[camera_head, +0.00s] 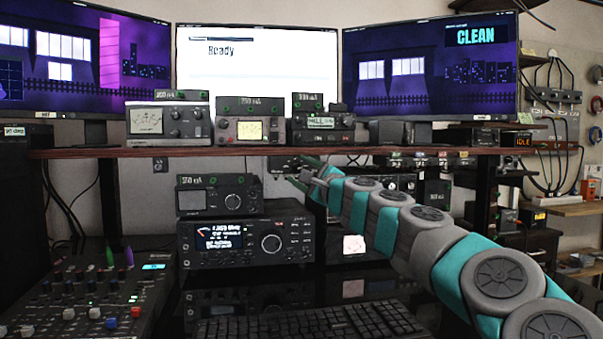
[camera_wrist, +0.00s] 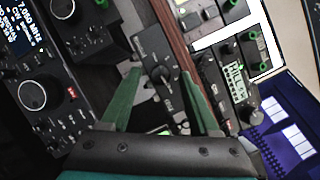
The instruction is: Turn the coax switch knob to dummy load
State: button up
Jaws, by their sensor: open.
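The coax switch is a small dark box (camera_wrist: 152,50) fixed under the shelf edge, with a black knob (camera_wrist: 161,75) on its face. In the head view the box (camera_head: 283,164) is partly hidden by my gripper. My gripper (camera_wrist: 160,73) is open, with one green finger on each side of the knob in the wrist view. In the head view my gripper (camera_head: 299,172) reaches in from the right, just under the shelf. I cannot tell whether the fingers touch the knob. The switch's labels and the knob's setting are too small to read.
The wooden shelf (camera_head: 400,151) runs just above the switch and carries several small radio units. A large radio (camera_head: 247,241) and a smaller one (camera_head: 219,195) stand below left. A keyboard (camera_head: 312,325) and a mixer (camera_head: 80,300) are in front. Three monitors stand behind.

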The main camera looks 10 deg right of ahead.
jog(key=v, duration=0.7)
jog(key=shift+s+b, duration=0.35)
jog(key=shift+s, duration=0.05)
jog(key=shift+d+f, duration=0.1)
